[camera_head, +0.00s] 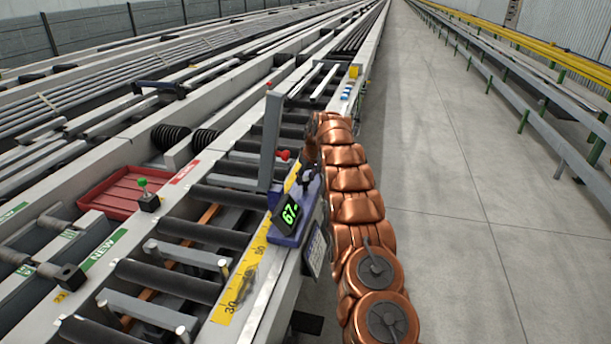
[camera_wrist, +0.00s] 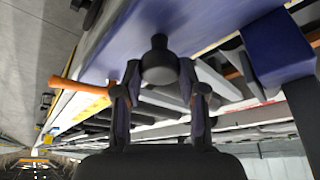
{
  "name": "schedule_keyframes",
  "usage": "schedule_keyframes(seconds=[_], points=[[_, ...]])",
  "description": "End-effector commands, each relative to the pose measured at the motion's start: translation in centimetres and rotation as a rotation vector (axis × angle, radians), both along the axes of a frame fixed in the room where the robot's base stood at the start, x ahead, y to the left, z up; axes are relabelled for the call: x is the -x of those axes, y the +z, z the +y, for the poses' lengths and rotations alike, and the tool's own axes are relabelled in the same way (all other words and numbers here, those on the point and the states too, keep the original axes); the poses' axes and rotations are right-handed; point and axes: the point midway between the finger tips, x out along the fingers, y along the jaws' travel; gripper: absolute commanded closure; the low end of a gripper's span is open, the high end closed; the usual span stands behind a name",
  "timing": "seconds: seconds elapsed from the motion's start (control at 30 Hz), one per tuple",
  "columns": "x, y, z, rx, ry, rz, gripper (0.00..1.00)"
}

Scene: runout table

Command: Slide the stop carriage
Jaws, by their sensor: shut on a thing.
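The stop carriage (camera_head: 291,233) is blue, with a green "67" readout (camera_head: 290,214) and a tall grey stop plate (camera_head: 270,142). It sits on the rail beside the rollers. A red knob (camera_head: 284,155) shows near the plate. In the head view, my copper arm runs up the carriage's right side, and my fingers cannot be made out clearly.
A yellow scale (camera_head: 241,285) marked 30 and 50 runs along the rail. Dark rollers (camera_head: 178,232) lie left of it. The concrete aisle (camera_head: 450,220) on the right is clear.

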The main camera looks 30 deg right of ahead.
Motion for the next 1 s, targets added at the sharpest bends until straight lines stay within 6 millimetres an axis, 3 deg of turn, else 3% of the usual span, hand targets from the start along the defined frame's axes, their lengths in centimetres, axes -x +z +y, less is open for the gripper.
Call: schedule_keyframes(seconds=[1.0], points=[[-1.3, 0.1, -2.3, 0.001, -0.003, 0.002, 1.00]])
